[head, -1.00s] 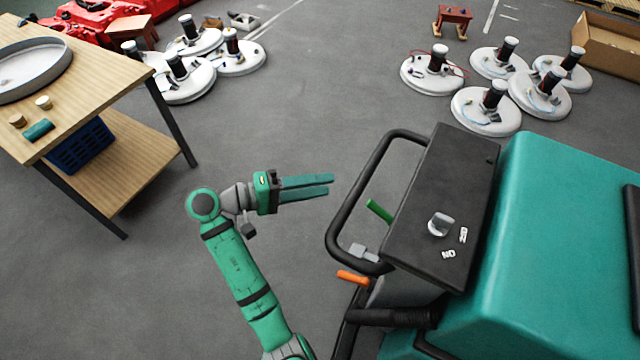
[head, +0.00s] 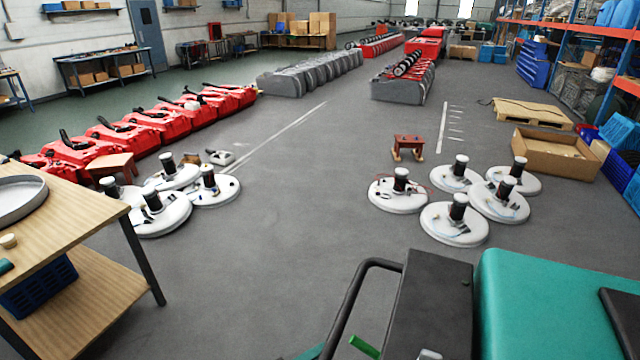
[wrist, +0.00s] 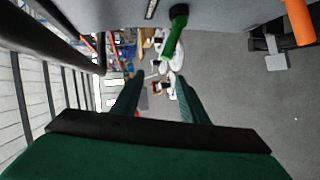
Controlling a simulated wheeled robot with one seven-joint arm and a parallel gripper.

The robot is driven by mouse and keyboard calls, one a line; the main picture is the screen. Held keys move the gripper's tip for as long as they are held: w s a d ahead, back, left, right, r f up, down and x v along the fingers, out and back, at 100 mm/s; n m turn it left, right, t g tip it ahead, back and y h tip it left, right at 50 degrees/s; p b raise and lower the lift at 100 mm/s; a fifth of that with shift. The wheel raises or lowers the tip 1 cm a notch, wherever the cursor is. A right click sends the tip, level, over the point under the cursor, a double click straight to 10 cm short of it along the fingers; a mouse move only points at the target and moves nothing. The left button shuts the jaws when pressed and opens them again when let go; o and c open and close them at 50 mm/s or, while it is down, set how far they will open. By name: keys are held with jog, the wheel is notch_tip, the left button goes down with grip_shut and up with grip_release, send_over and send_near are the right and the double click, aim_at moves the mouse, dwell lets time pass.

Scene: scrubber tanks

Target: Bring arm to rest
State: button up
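My gripper shows in the wrist view (wrist: 158,88), with its two dark green fingers apart and nothing between them. In the head view only a small green piece, probably of my arm or gripper, shows at the bottom edge; the rest is below the picture. The teal scrubber machine (head: 555,300) with its black panel (head: 432,300) and black loop handle (head: 352,295) stands at the lower right. A green lever shows by the handle (head: 364,346) and beyond the fingers in the wrist view (wrist: 172,40).
An orange lever (wrist: 298,22) is at the wrist view's upper right. A wooden table (head: 75,215) stands at the left. White round parts stand in two groups, left (head: 160,215) and right (head: 455,225). A cardboard box (head: 555,155) is farther right. The floor between is clear.

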jog(key=s+f+t+y, duration=0.2)
jog(key=s+f+y, duration=0.7)
jog(key=s+f, duration=0.55)
jog(key=s+d+r+m+t+y, duration=0.1)
jog(key=s+r+m, duration=0.6)
jog(key=s+r, duration=0.9)
jog(key=shift+s+d+t+y, duration=0.4)
jog(key=shift+s+d+t, duration=0.05)
jog(key=shift+s+t, duration=0.8)
jog(key=shift+c, duration=1)
jog(key=shift+w, duration=0.1)
